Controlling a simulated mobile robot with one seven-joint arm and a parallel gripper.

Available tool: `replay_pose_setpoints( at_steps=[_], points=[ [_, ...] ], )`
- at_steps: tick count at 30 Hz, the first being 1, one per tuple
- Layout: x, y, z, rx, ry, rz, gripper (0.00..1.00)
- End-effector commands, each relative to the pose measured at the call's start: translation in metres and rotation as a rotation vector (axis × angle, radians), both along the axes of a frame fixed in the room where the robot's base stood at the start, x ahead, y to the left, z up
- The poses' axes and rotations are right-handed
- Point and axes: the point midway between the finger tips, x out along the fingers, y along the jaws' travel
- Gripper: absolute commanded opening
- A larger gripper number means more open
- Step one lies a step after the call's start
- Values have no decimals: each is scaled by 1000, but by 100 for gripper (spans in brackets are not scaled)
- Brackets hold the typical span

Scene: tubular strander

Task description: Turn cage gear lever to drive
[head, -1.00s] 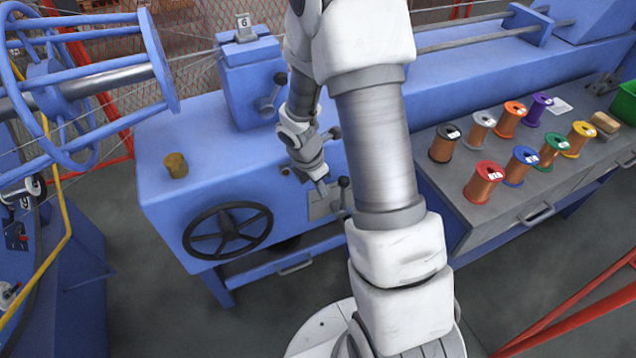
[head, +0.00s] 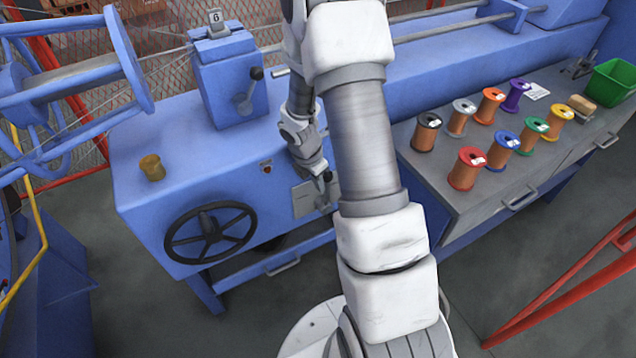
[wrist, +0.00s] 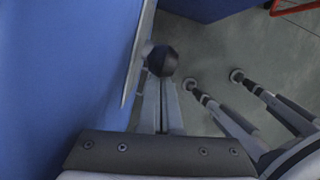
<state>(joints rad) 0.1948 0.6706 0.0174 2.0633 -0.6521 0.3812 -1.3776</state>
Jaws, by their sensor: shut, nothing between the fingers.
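A lever with a black ball knob (head: 327,176) stands out from a grey plate (head: 303,202) on the front of the blue machine. The knob also shows in the wrist view (wrist: 163,60), right at the tips of my fingers. My gripper (wrist: 162,82) is shut with its two fingers side by side and nothing between them. In the head view my gripper (head: 321,180) is small beside the knob and partly hidden. I cannot tell whether the fingertips touch the knob. The lever's shaft is mostly hidden.
A black handwheel (head: 210,233) is left of the plate. Another black-knobbed lever (head: 257,74) is on the block marked 6. A grey bench (head: 450,205) with several coloured spools stands to the right. The machine's blue face is close on the left in the wrist view.

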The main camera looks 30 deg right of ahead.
Motion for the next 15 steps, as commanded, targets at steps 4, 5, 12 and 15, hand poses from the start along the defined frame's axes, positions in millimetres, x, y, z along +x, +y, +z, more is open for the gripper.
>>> replay_pose_setpoints(
  at_steps=[4,5,12,15],
  points=[
    [0,-4,2,0,0,0,0],
    [0,-5,2,0,0,0,0],
    [0,-11,2,-1,0,-1,0],
    [0,-14,3,-2,1,-2,0]
  ],
)
